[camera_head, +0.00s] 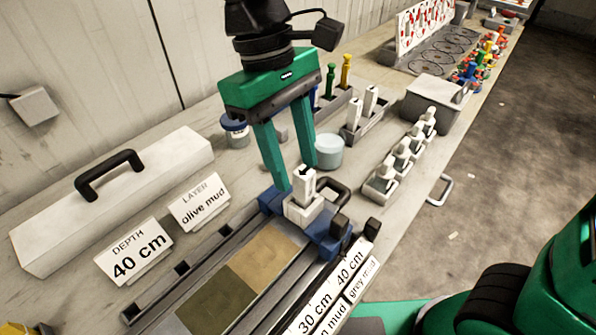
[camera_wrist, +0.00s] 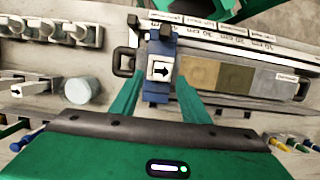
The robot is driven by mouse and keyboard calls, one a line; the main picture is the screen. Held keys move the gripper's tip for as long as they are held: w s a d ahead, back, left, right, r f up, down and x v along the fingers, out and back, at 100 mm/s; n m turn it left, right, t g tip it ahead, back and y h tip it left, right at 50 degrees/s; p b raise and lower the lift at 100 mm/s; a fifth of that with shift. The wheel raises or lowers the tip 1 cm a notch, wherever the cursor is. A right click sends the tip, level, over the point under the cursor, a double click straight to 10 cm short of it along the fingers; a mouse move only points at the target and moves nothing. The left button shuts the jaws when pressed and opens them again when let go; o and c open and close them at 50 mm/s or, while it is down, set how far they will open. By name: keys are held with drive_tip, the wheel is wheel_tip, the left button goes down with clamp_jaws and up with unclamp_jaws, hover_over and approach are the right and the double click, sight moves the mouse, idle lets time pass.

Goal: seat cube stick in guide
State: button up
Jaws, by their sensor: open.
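The white cube stick (camera_head: 304,182) stands upright in a white square block on the blue guide (camera_head: 334,240), which straddles the core tray. In the wrist view its top (camera_wrist: 161,70) shows a black arrow pointing right, and the guide (camera_wrist: 157,97) lies around and below it. How deep the stick sits is hidden. My gripper (camera_head: 296,176) is open and empty, its green fingers pointing down just behind the stick's top. In the wrist view the gripper (camera_wrist: 161,79) has one finger on each side of the stick, with gaps showing.
The tray (camera_head: 186,269) holds tan and olive core sections. Signs read "DEPTH 40 cm" (camera_head: 139,252) and "LAYER olive mud" (camera_head: 199,201). A pale round container (camera_head: 329,151) stands close to my fingers. A rack of white pieces (camera_head: 381,188) and a grey bin (camera_head: 436,101) stand right.

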drive_tip(key=v, duration=0.6)
drive_tip(key=shift+w, duration=0.15)
drive_tip(key=w+d+f+m+y, duration=0.1)
drive_tip(key=w+d+f+m, duration=0.15)
drive_tip(key=d, duration=0.55)
drive_tip(key=w+d+f+m, duration=0.1)
drive_tip(key=d+f+m, duration=0.15)
drive_tip(key=d, duration=0.45)
drive_tip(key=w+d+f+m+y, duration=0.1)
drive_tip(key=d+m, duration=0.2)
drive_tip(key=d, duration=0.5)
drive_tip(key=s+d+f+m+t, duration=0.1)
drive_tip(key=s+d+f+m, duration=0.3)
drive_tip(key=d, duration=0.5)
drive_tip(key=s+d+f+m, duration=0.4)
drive_tip(key=s+d, duration=0.3)
drive_tip(key=d, duration=0.2)
drive_tip(key=shift+s+d+f+t, duration=0.25)
drive_tip(key=shift+d+f+t, duration=0.05)
drive_tip(key=shift+f+t, duration=0.15)
